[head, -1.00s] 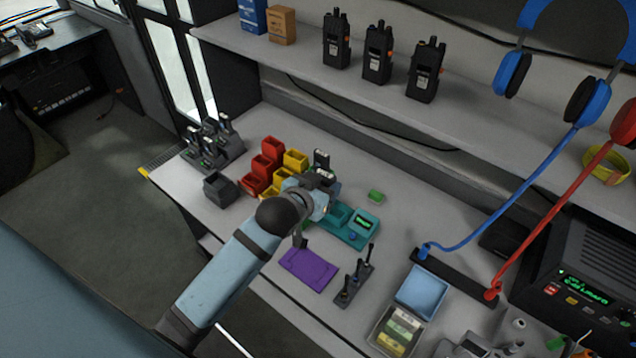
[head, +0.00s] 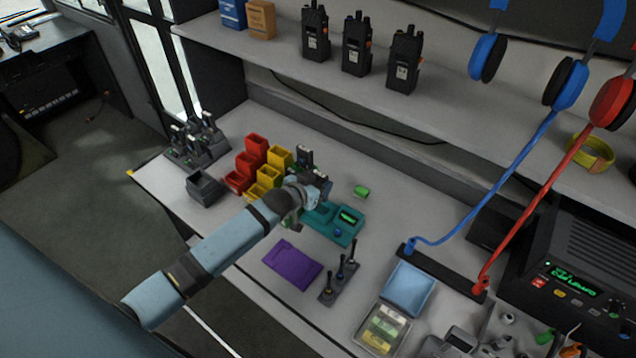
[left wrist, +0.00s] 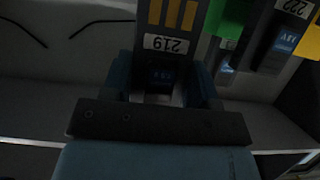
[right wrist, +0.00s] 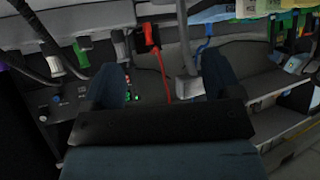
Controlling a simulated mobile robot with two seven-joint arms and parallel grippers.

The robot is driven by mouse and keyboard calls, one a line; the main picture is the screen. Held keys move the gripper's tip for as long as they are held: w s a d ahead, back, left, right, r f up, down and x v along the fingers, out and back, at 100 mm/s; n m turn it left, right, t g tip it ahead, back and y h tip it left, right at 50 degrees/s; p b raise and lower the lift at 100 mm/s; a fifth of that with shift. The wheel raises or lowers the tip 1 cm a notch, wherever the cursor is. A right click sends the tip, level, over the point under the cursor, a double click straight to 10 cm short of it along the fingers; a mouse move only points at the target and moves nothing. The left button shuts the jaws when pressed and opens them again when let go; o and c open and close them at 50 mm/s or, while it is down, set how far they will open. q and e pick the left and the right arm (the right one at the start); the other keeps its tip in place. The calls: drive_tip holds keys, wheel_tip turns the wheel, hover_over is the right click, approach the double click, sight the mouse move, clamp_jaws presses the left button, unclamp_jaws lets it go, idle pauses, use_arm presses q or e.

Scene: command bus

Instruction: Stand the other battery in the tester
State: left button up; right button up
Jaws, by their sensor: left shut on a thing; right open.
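A dark battery marked 219 (left wrist: 165,45) is between the fingers of my left gripper (left wrist: 165,85) in the left wrist view. In the head view my left gripper (head: 316,186) is shut on it, over the back left end of the teal tester (head: 345,233). The arm and gripper hide much of that end; I cannot tell whether the battery touches the tester. A second battery marked 222 (left wrist: 285,25) shows at the upper right of the left wrist view. A dark piece with a pale label (head: 304,156) stands just behind the gripper. My right gripper (right wrist: 165,85) is open and empty.
Red bins (head: 252,158) and yellow bins (head: 268,177) stand left of the gripper. A green block (head: 361,191) lies behind the tester. Radios (head: 357,45) stand on the shelf above.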

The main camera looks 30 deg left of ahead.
use_arm(q)
drive_tip(key=shift+f+b, duration=1.15)
drive_tip(key=shift+f, duration=0.05)
use_arm(e)
drive_tip(key=shift+w+a+f, duration=0.15)
drive_tip(key=shift+f, duration=0.9)
drive_tip(key=shift+a+f+b, duration=0.15)
drive_tip(key=shift+f+b, duration=0.5)
drive_tip(key=shift+a+f+b, duration=0.15)
drive_tip(key=shift+f+b, duration=0.45)
drive_tip(key=shift+b, duration=0.05)
use_arm(q)
drive_tip(key=shift+f+b, duration=0.75)
drive_tip(key=shift+f, duration=1.3)
use_arm(e)
drive_tip(key=shift+f, duration=0.7)
use_arm(q)
drive_tip(key=shift+f, duration=0.55)
use_arm(e)
drive_tip(key=shift+f, duration=0.15)
use_arm(q)
drive_tip(key=shift+f, duration=0.25)
drive_tip(key=o, duration=1.1)
drive_tip(key=shift+c, duration=0.2)
drive_tip(key=shift+s, duration=0.1)
